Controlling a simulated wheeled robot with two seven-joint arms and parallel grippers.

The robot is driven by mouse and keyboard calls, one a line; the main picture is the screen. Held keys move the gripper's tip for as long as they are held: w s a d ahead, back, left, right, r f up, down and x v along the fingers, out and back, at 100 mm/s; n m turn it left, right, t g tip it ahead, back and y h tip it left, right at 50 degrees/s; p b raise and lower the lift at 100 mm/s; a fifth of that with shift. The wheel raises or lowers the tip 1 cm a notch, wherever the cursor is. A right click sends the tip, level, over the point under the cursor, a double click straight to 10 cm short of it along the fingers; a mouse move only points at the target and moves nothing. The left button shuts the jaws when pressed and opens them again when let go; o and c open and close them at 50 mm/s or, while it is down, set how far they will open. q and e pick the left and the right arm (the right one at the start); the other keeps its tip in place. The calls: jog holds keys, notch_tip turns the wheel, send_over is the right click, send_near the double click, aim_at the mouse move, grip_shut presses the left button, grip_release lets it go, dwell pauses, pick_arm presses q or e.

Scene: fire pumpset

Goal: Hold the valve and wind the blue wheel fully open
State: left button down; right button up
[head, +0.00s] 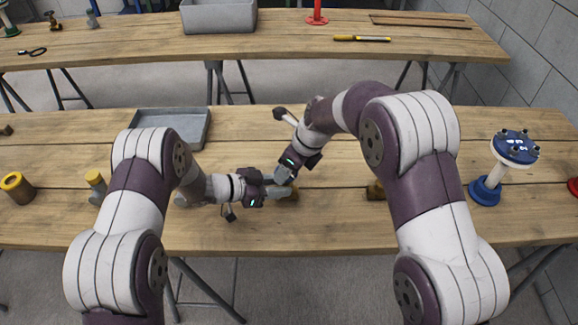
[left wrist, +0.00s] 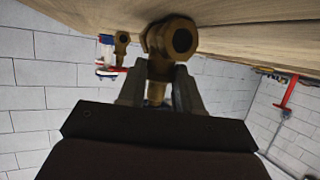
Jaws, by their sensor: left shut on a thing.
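The brass valve (head: 293,193) is mostly hidden behind the grippers in the head view. In the left wrist view the valve (left wrist: 170,42) shows a hexagonal open end, and its lower part is between the two fingers of my left gripper (left wrist: 160,90). My left gripper (head: 280,189) is shut on the valve, low over the near table. My right gripper (head: 284,174) comes down from above, tilted, close against the valve. Its fingers are too small and overlapped to tell open from shut. I cannot make out the blue wheel; the grippers cover that spot.
A blue-flanged white post (head: 498,172) stands further right. A grey tray (head: 183,125) lies behind my left arm. Yellow-topped pieces (head: 17,186) are at the left. A back table (head: 270,50) runs behind.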

jog(key=n, duration=0.2)
jog(key=n+g, duration=0.1)
jog(key=n, duration=0.1)
jog(key=n+g, duration=0.1)
jog(key=n, duration=0.1)
jog(key=shift+w+d+y, duration=0.15)
jog(key=shift+w+y, duration=0.2)
jog(key=shift+y, duration=0.05)
jog(key=shift+n, duration=0.4)
jog(key=o, duration=1.1)
jog(key=shift+c, duration=0.2)
